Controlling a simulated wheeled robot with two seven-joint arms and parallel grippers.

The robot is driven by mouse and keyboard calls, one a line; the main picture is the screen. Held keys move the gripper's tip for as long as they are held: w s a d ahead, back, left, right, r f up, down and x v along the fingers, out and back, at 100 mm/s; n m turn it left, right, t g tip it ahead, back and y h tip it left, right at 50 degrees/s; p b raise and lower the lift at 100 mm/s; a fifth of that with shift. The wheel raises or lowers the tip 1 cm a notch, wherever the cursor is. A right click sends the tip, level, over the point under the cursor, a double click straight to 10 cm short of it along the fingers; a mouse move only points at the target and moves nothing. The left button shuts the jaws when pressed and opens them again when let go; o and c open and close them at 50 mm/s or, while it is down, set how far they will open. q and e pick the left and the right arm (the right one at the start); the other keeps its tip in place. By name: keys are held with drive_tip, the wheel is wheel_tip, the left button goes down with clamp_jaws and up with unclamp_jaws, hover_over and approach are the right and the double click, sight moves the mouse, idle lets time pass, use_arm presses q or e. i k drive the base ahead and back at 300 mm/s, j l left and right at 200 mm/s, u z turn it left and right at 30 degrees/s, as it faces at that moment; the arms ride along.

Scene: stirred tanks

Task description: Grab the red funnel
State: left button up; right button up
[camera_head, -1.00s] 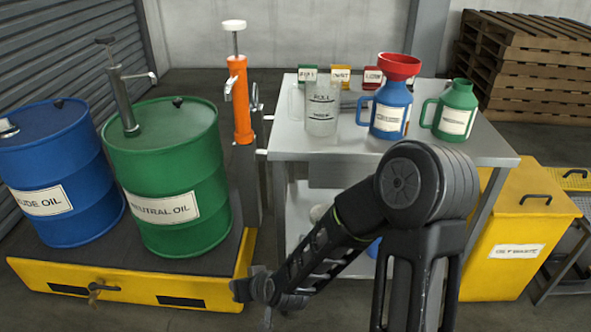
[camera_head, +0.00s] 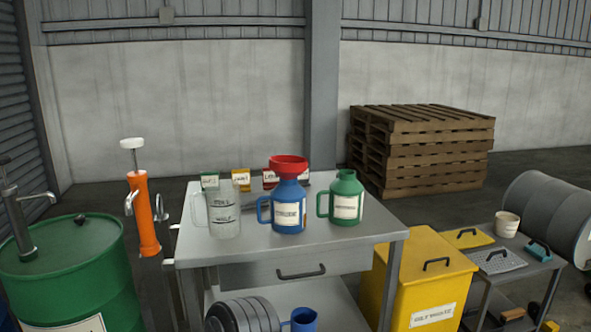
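The red funnel (camera_head: 289,166) sits upright in the mouth of the blue jug (camera_head: 288,207), which has a white label. The jug stands on the grey metal table (camera_head: 352,258). The funnel's rim and cone show; its spout is hidden inside the jug. Neither gripper is in view, and nothing touches the funnel.
A green jug (camera_head: 346,199) stands right of the blue jug and a clear measuring jug (camera_head: 224,215) stands left. Small labelled boxes (camera_head: 241,180) are behind. The orange pump (camera_head: 144,214) and green drum (camera_head: 66,262) are left. A yellow bin (camera_head: 423,283) is right.

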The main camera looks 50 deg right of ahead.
sight(286, 167)
drive_tip(key=l+z, duration=0.1)
drive_tip(key=z, duration=0.3)
drive_tip(key=i+z, duration=0.15)
drive_tip(key=z, duration=0.3)
drive_tip(key=i+z, duration=0.1)
drive_tip(key=z, duration=0.3)
drive_tip(key=i+z, duration=0.1)
drive_tip(key=z, duration=0.35)
